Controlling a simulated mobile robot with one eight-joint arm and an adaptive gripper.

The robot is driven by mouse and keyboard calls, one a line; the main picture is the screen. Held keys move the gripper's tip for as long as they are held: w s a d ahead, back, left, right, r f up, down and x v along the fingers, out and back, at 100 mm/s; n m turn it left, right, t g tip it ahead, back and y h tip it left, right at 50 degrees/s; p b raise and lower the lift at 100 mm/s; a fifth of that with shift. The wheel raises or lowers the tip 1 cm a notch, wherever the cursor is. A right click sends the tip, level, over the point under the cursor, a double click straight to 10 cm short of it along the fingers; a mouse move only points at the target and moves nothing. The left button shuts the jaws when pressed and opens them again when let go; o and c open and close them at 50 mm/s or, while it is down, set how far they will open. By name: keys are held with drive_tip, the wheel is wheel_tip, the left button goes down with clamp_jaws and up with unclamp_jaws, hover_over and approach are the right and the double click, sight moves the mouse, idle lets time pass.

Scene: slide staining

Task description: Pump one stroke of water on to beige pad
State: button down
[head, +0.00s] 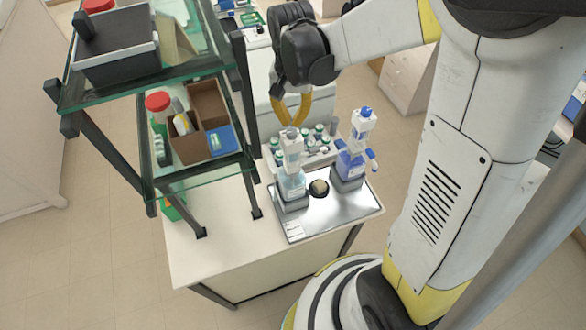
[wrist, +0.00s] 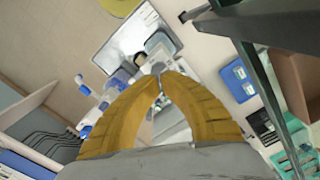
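A clear pump bottle (head: 291,186) with pale blue liquid and a white-grey pump head stands upright in a grey holder on the metal tray. A second pump bottle (head: 350,165) with blue liquid and a blue-tipped head stands to its right. The labels are too small to read. The beige pad (head: 319,187) sits in a dark round holder between them. My gripper (head: 292,123) is above the clear bottle's pump head, its yellow fingers pointing down with tips together and nothing held. The gripper fingers (wrist: 160,78) also meet in the wrist view. I cannot tell whether they touch the pump.
The metal tray (head: 330,222) lies on a white table (head: 195,250). Several small bottles (head: 318,140) stand behind it. A glass shelf rack (head: 205,178) with boxes and a red-capped jar rises close on the left. Room in front of the tray is clear.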

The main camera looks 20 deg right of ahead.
sight(292, 131)
drive_tip(key=shift+f, duration=0.1)
idle(0.3)
drive_tip(key=shift+f+b, duration=1.9)
drive_tip(key=shift+f, duration=0.25)
drive_tip(key=shift+r+p, duration=1.25)
drive_tip(key=shift+r, duration=1)
wheel_tip(292, 131, up, 5)
drive_tip(key=p, duration=0.3)
